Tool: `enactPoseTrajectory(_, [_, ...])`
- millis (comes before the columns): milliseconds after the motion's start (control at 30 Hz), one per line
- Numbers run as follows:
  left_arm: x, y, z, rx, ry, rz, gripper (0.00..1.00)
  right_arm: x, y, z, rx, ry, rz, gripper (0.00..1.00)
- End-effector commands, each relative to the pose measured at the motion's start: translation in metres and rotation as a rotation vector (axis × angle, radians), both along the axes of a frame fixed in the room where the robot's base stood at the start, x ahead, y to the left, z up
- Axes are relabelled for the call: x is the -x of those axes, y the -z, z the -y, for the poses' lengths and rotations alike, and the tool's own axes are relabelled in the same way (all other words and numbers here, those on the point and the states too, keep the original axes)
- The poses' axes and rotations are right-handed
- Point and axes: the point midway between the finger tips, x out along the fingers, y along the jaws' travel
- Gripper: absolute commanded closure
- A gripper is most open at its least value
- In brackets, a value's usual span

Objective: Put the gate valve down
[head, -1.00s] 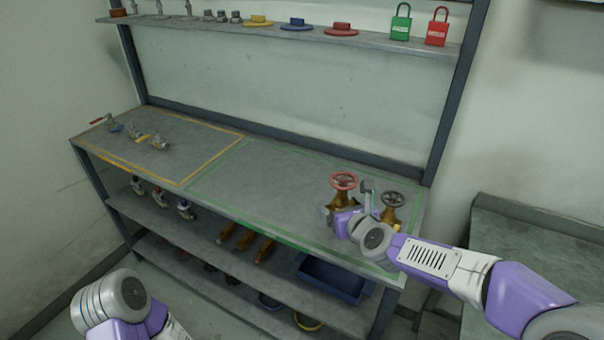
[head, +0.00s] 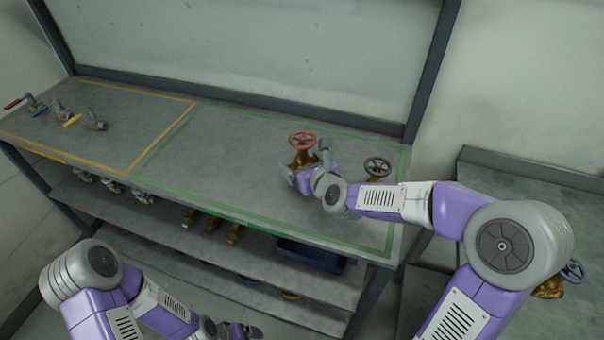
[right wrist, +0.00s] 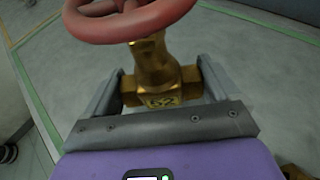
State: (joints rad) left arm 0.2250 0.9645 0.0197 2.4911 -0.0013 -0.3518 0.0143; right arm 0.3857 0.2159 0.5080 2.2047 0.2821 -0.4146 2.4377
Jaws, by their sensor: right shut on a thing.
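The gate valve (head: 302,142) has a red handwheel and a brass body, and it is upright over the right part of the green-outlined area. In the right wrist view its brass body (right wrist: 160,87), marked 52, sits between the two fingers. My right gripper (head: 306,172) is shut on this body below the handwheel. The valve's base is hidden, so I cannot tell whether it touches the bench top. My left gripper (head: 240,331) is low at the bottom edge, away from the bench top, and its fingers are unclear.
A brass valve with a dark handwheel (head: 377,167) stands just right of my right gripper. The green area's left part (head: 205,160) is clear. A blue-wheeled valve (head: 572,271) is at the far right.

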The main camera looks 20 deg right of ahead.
Motion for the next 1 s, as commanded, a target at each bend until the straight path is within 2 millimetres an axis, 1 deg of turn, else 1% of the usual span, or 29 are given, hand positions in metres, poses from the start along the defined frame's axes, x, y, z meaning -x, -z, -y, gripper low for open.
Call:
enactPoseTrajectory(33, [0.0, 0.005, 0.0, 0.0, 0.0, 0.0, 0.06, 0.0, 0.01, 0.0, -0.001, -0.001, -0.001, 0.64])
enactPoseTrajectory(100, [0.0, 0.008, 0.0, 0.0, 0.0, 0.001, 0.06, 0.0, 0.02, 0.0, -0.001, -0.001, -0.001, 0.64])
enactPoseTrajectory(167, [0.0, 0.01, 0.0, 0.0, 0.0, 0.001, 0.06, 0.0, 0.027, -0.001, -0.001, -0.001, -0.001, 0.64])
enactPoseTrajectory(433, [0.0, 0.01, 0.0, 0.0, 0.0, 0.001, 0.06, 0.0, 0.026, 0.0, -0.001, 0.0, 0.003, 0.64])
enactPoseTrajectory(567, [0.0, 0.014, 0.0, 0.0, 0.0, 0.001, 0.06, 0.0, 0.029, 0.0, -0.001, 0.0, 0.003, 0.64])
enactPoseTrajectory(600, [0.0, 0.014, 0.0, 0.0, 0.0, 0.001, 0.06, 0.0, 0.031, 0.0, -0.001, -0.001, -0.002, 0.09])
enactPoseTrajectory(667, [0.0, 0.013, 0.0, 0.0, 0.0, 0.001, 0.06, 0.0, 0.03, 0.0, -0.001, -0.001, -0.002, 0.0])
enactPoseTrajectory(867, [0.0, 0.013, 0.0, 0.0, 0.0, 0.001, 0.06, 0.0, 0.03, 0.0, -0.001, -0.001, -0.002, 0.0])
enactPoseTrajectory(1000, [0.0, 0.009, 0.0, 0.0, 0.0, 0.001, 0.06, 0.0, 0.027, 0.0, -0.001, -0.001, -0.002, 0.0])
